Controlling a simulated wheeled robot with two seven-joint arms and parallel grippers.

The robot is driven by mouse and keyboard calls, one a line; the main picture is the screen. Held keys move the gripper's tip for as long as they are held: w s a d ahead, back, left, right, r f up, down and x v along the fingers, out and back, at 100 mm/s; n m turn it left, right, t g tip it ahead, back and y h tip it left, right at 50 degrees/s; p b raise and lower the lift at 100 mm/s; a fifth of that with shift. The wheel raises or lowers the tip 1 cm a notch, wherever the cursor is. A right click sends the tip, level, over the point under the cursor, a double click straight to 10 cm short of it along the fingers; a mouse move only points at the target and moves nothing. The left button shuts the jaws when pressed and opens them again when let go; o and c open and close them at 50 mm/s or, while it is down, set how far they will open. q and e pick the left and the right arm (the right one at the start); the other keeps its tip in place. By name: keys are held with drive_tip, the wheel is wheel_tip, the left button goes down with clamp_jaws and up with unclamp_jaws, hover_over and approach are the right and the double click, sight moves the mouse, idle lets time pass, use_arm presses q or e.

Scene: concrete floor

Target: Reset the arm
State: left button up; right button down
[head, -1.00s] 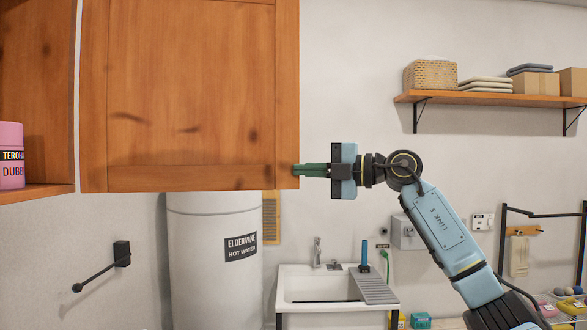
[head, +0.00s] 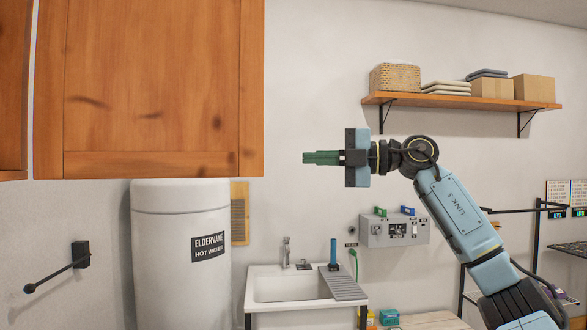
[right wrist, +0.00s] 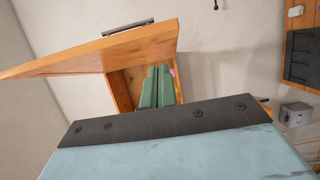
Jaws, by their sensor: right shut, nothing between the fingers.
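My right gripper (head: 306,157) is in the middle of the head view, its green fingers pointing left and closed together with nothing between them. Its fingers also show in the right wrist view (right wrist: 157,86), in front of an open wooden wall cabinet (right wrist: 124,88). The cabinet's wooden door (head: 150,90) fills the upper left of the head view. In that view a gap of bare wall shows between the fingertips and the door's right edge. My left gripper is in neither view.
Below are a white water heater (head: 180,260), a sink (head: 262,285) and a grey wall box (head: 395,235). A wooden shelf (head: 450,101) with a basket, folded cloths and boxes hangs at upper right. A black wall bracket (head: 80,255) is at lower left.

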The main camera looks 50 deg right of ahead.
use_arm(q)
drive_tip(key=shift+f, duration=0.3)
use_arm(e)
drive_tip(key=shift+v, duration=0.85)
drive_tip(key=shift+w, duration=0.15)
